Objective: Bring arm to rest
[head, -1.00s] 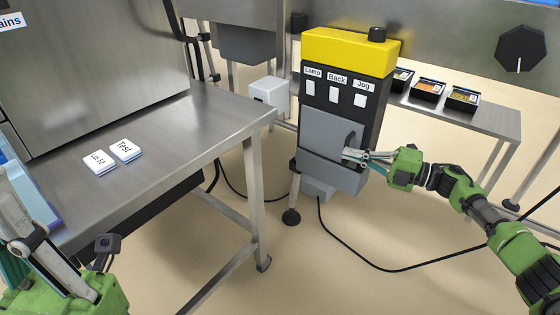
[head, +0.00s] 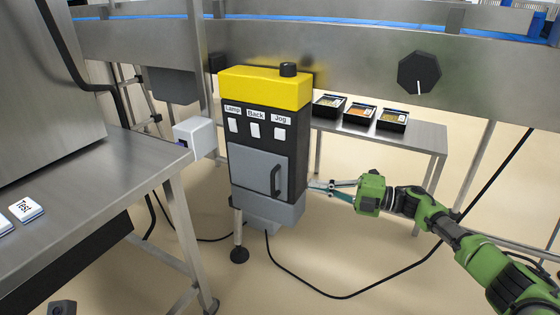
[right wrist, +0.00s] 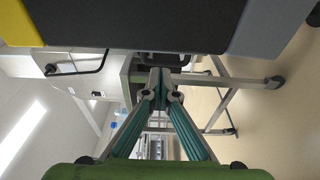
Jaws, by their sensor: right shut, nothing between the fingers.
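My right gripper (head: 322,187) is green with slim grey and teal fingers. In the head view it is just right of the grey door (head: 258,175) of the control box (head: 290,140), beside the dark door handle (head: 277,180). In the right wrist view its fingers (right wrist: 160,78) are together and hold nothing. The box's dark side spans the top of that view. Whether the fingertips touch the box is hard to tell. The door looks closed.
A steel table (head: 110,190) with white labelled cards, one reading "Test" (head: 27,208), stands at left. Behind the box, a steel shelf (head: 425,140) holds small food trays (head: 360,114). A dark knob (head: 419,74) sits on the panel above. A cable (head: 340,296) lies on the floor.

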